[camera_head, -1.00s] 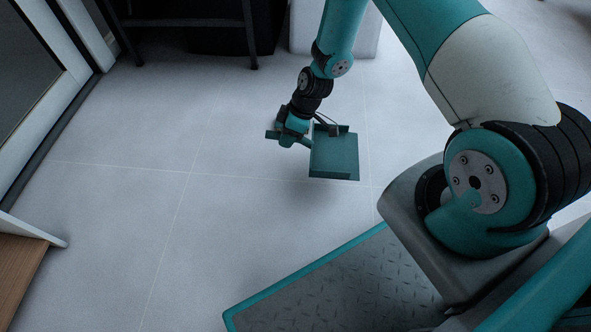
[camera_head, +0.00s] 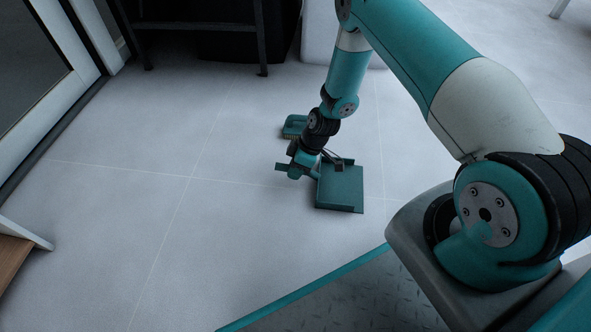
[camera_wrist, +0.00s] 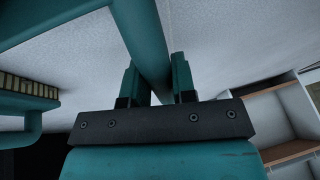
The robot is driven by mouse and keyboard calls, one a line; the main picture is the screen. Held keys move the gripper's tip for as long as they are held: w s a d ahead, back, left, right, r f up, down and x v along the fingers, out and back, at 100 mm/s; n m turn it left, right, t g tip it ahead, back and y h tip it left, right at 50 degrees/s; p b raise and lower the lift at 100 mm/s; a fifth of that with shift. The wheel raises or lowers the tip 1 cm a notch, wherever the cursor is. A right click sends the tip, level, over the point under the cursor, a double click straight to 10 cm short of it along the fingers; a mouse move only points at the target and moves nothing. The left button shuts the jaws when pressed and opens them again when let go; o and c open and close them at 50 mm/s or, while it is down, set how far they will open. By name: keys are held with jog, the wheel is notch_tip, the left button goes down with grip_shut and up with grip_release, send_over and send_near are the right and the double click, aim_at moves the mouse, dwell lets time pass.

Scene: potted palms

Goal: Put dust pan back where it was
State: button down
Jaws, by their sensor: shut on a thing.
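The dust pan (camera_head: 341,188) is a teal, flat, square pan. It is level and low over the pale floor; I cannot tell whether it touches. My gripper (camera_head: 298,167) is at its left side. In the wrist view my gripper (camera_wrist: 156,70) has its two fingers on either side of the round teal handle of the dust pan (camera_wrist: 142,35) and is shut on it. A teal brush with pale bristles (camera_head: 294,126) lies on the floor just behind my gripper. It also shows at the left of the wrist view (camera_wrist: 28,88).
Pale tiled floor (camera_head: 110,230) is clear to the left and in front. A dark stand (camera_head: 262,45) and a white block (camera_head: 318,35) are at the back. A glazed door frame (camera_head: 45,100) and a wooden step edge (camera_head: 14,250) are at the left.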

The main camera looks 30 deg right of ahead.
jog(key=shift+f, duration=0.1)
jog(key=c, duration=0.9)
grip_release()
jog(key=shift+c, duration=0.2)
jog(key=w+p+v, duration=0.1)
jog(key=p+v, duration=0.7)
jog(key=v, duration=0.4)
jog(key=s+a+r, duration=0.1)
jog(key=a+r, duration=0.2)
jog(key=r, duration=0.5)
jog(key=s+a+r+m, duration=0.1)
jog(key=a+r, duration=0.2)
jog(key=r, duration=0.5)
jog(key=s+a+r, duration=0.1)
jog(key=a+r, duration=0.2)
jog(key=r, duration=0.5)
jog(key=s+a+r+m, duration=0.1)
jog(key=s+a+r, duration=0.1)
jog(key=s+r, duration=0.6)
jog(key=s+a+r+m, duration=0.2)
jog(key=s+r, duration=0.6)
jog(key=s, duration=0.5)
jog(key=shift+s+a+r+g+h, duration=0.2)
jog(key=shift+a+g+h, duration=0.15)
jog(key=shift+a, duration=0.35)
